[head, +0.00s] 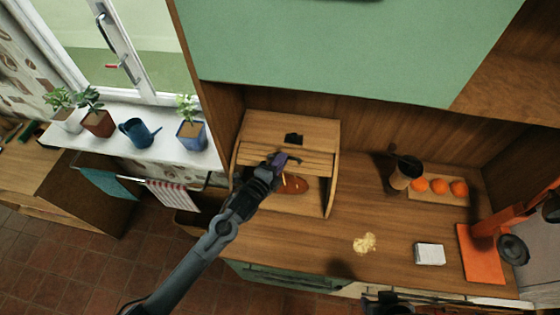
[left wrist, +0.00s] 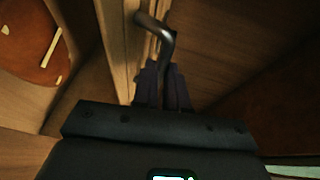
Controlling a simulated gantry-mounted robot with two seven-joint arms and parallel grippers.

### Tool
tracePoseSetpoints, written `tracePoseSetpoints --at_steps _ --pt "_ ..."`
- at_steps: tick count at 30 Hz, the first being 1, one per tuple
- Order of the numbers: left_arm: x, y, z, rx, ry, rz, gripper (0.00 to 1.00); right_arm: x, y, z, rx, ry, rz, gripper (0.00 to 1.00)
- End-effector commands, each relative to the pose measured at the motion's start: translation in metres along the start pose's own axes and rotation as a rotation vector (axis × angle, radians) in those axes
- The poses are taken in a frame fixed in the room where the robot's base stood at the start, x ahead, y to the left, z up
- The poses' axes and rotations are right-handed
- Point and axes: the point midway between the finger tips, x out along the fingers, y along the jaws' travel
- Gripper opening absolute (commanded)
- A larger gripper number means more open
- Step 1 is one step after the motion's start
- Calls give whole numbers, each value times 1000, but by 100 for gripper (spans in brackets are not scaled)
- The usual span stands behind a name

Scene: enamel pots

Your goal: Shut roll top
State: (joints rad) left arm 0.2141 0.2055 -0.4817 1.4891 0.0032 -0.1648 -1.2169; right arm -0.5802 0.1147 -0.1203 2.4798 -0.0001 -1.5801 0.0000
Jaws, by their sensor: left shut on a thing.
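The wooden roll-top box (head: 290,130) stands on the counter against the back panel. My left gripper (head: 282,160) is at the lower front edge of the roll top. In the left wrist view its dark fingers (left wrist: 165,85) are shut on a bent metal handle (left wrist: 158,35) on the roll top's edge.
The counter (head: 380,215) is clear just right of the box. Farther right are a yellowish pile (head: 364,243), a white block (head: 430,254), a dark pot (head: 405,172), oranges on a board (head: 438,187) and an orange mat (head: 474,262). Potted plants (head: 190,130) line the windowsill at left.

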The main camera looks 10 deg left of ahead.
Motion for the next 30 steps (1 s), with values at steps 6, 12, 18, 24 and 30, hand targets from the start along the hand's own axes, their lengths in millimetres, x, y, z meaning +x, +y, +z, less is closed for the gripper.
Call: tracePoseSetpoints --at_steps 6,12,18,24,30 --pt "-2 3 0 4 0 -8 0 3 1 2 -5 -1 4 43" --pt "-11 14 -4 29 1 -68 0 19 2 7 -9 -2 8 43" --pt "-28 34 -11 79 4 -188 0 48 1 16 -9 -1 7 43" --pt "-46 56 -18 137 6 -330 0 82 -1 27 -6 -1 5 43" --pt "-59 72 -24 188 7 -450 0 103 -3 33 -2 -2 2 43"
